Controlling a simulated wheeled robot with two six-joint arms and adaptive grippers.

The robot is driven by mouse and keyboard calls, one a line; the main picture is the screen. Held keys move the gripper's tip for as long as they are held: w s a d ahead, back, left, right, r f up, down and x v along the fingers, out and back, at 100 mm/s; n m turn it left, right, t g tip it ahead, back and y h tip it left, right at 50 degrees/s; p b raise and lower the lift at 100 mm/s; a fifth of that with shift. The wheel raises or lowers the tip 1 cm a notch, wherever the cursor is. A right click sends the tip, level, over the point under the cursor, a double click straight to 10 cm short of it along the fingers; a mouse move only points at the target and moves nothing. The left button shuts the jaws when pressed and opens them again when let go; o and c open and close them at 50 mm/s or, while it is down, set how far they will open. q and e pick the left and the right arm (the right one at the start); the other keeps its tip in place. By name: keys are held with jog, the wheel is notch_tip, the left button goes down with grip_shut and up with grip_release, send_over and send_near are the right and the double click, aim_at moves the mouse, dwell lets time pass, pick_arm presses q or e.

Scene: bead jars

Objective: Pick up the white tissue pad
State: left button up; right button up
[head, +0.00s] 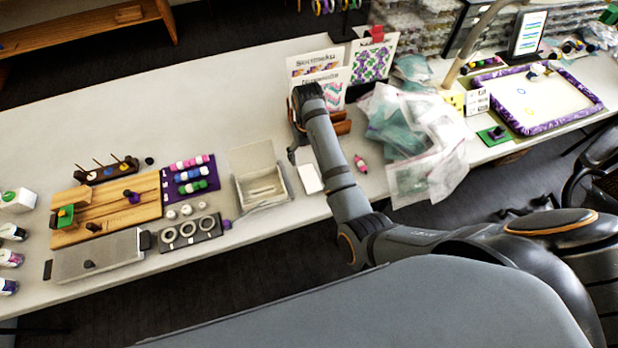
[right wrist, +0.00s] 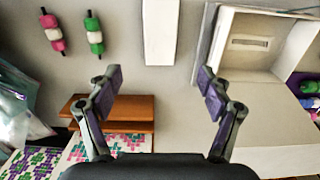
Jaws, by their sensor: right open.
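The white tissue pad (head: 309,178) lies on the table beside the open white box, a plain white rectangle. It also shows at the top middle of the right wrist view (right wrist: 161,32). My right gripper (head: 293,155) is over the table near the pad's far end. In the right wrist view my right gripper (right wrist: 160,78) is open and empty, its fingertips spread wider than the pad. The pad lies ahead of the gap between them, with no contact visible. My left gripper is not in view.
The white box (head: 262,187) stands left of the pad. A pink bead piece (head: 361,163) lies to the right; a green and white one (right wrist: 94,35) shows in the right wrist view. A wooden holder (right wrist: 130,111) with pattern cards is close by. Plastic bags (head: 420,130) lie further right.

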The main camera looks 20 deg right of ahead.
send_over(309, 177)
jog(key=f, duration=0.3)
jog(key=w+f, duration=0.1)
jog(key=shift+d+f, duration=0.15)
jog(key=shift+f, duration=0.25)
jog(key=f, duration=0.2)
jog(key=s+f+p, duration=0.1)
jog(key=f, duration=0.1)
jog(key=shift+f, duration=0.6)
jog(key=c, duration=0.9)
